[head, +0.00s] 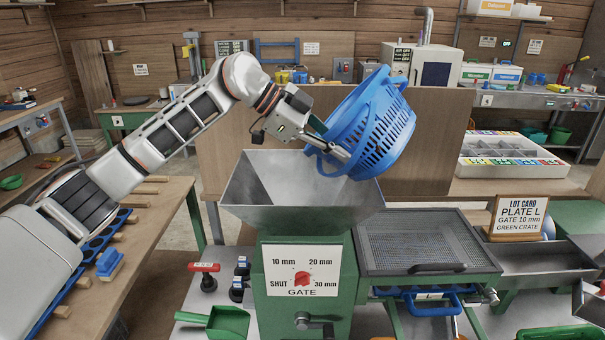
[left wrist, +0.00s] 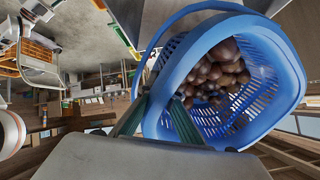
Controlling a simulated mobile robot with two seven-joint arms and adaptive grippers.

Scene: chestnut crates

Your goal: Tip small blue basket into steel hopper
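My left gripper (head: 335,150) is shut on the rim of the small blue basket (head: 388,125). It holds the basket in the air above the right part of the steel hopper (head: 250,195). The basket is steeply tilted, its mouth facing left toward my arm and its slotted side to the right. In the left wrist view, the gripper's fingers (left wrist: 160,105) meet the basket's near rim (left wrist: 290,75), and several brown chestnuts (left wrist: 215,75) lie inside. The visible inner walls of the hopper look bare; its bottom is partly hidden.
A green gate box with a red knob (head: 302,279) stands below the hopper. A mesh screen tray (head: 415,240) and a lot card (head: 520,217) reading "GATE 10 mm" are to the right. A wooden panel (head: 240,130) rises behind. A green scoop (head: 227,322) lies in front.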

